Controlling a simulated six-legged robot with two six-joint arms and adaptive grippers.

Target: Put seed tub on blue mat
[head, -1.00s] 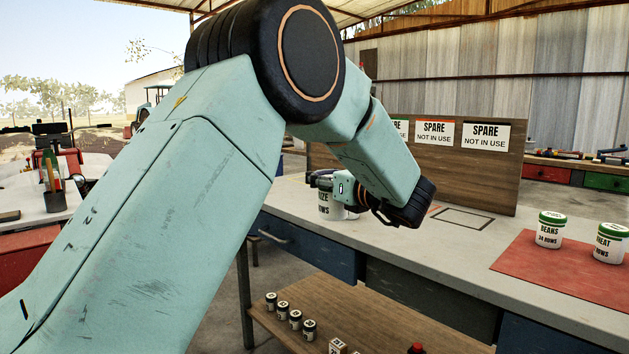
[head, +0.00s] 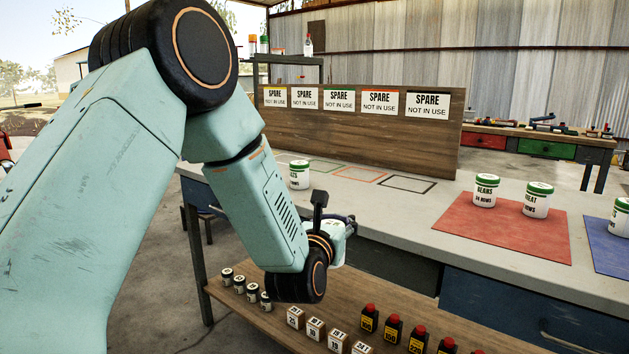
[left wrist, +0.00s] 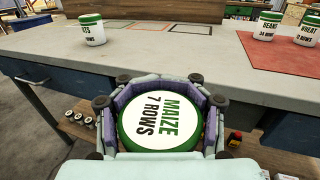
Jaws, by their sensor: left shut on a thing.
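My left gripper (head: 345,232) is shut on a white tub with a green-rimmed lid (left wrist: 160,118), which reads "MAIZE 7 ROWS" in the left wrist view. Both of its jaws (left wrist: 160,110) wrap the tub's sides. My right gripper is not in view.
A red mat (head: 500,239) holds a beans tub (head: 486,191) and a wheat tub (head: 537,200), left of the blue mat. Another tub (head: 299,175) stands at the bench's left. A board with spare signs (head: 361,130) stands behind. Bottles and boxes crowd the lower shelf (head: 285,335).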

